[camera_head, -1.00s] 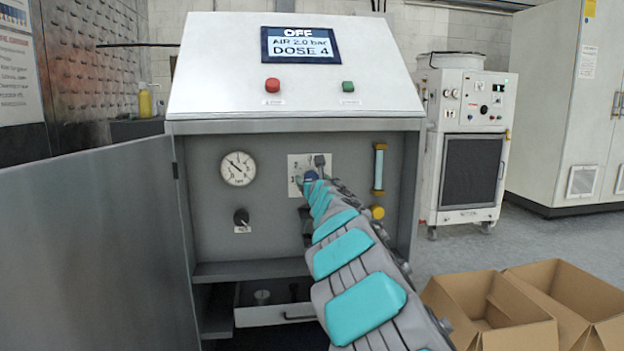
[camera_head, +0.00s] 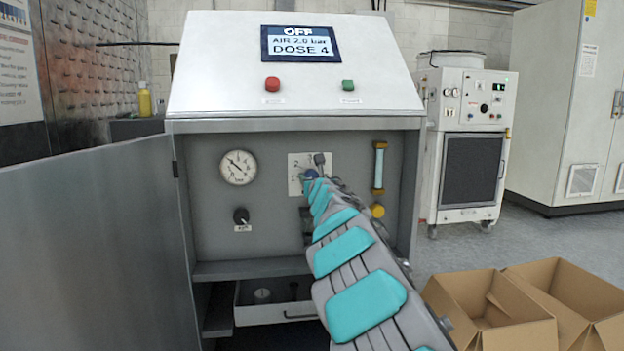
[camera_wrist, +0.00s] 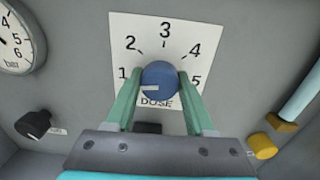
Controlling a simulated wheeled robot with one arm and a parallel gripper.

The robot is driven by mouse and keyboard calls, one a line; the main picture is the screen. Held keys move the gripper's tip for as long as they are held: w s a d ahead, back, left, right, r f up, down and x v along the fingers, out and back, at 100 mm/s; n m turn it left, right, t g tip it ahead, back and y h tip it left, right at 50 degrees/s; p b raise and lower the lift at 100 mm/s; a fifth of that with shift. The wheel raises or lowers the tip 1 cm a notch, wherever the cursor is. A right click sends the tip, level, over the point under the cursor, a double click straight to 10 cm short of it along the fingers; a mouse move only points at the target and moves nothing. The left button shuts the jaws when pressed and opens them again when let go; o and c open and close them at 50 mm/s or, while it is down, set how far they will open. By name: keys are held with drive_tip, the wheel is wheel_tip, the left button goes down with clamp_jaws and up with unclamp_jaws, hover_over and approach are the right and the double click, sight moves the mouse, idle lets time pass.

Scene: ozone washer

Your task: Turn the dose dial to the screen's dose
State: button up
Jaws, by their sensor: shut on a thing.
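The blue dose dial (camera_wrist: 160,78) sits on a white plate (camera_wrist: 165,28) numbered 1 to 5. Its white pointer line points left, close to the 1. My gripper (camera_wrist: 159,82) is shut on the dial, with one green finger on each side. In the head view, my arm hides much of the dial and plate (camera_head: 296,162). The screen (camera_head: 300,44) on the sloped panel reads OFF, AIR 2.0 bar and DOSE 4.
A pressure gauge (camera_head: 238,167) and a black air knob (camera_head: 241,216) are left of the plate. A tube (camera_head: 379,168) and yellow knob (camera_head: 377,210) are on its right. The open cabinet door (camera_head: 95,250) fills the left side. Cardboard boxes (camera_head: 490,310) stand at lower right.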

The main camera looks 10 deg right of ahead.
clamp_jaws()
